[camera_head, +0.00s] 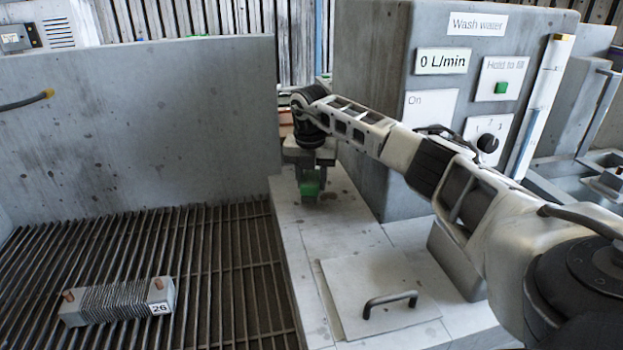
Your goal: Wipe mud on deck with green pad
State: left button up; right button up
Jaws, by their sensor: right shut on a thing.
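My right gripper (310,174) points down over the far end of the pale deck (350,236). It is shut on the green pad (310,188), which shows below the fingers. I cannot tell whether the pad touches the deck. Small brown mud specks dot the deck around and to the right of the pad. The gripper and pad hide the surface right beneath them. My left gripper is not in view.
A slatted grate (225,262) lies left of the deck, with a finned block marked 26 (118,302) on it. A hatch with a dark handle (390,302) is at the deck's near end. The wash water cabinet (370,85) stands behind and right; a grey wall (140,125) stands at left.

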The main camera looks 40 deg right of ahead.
jog(key=shift+f, duration=0.35)
jog(key=shift+f+b, duration=0.45)
jog(key=shift+f, duration=0.2)
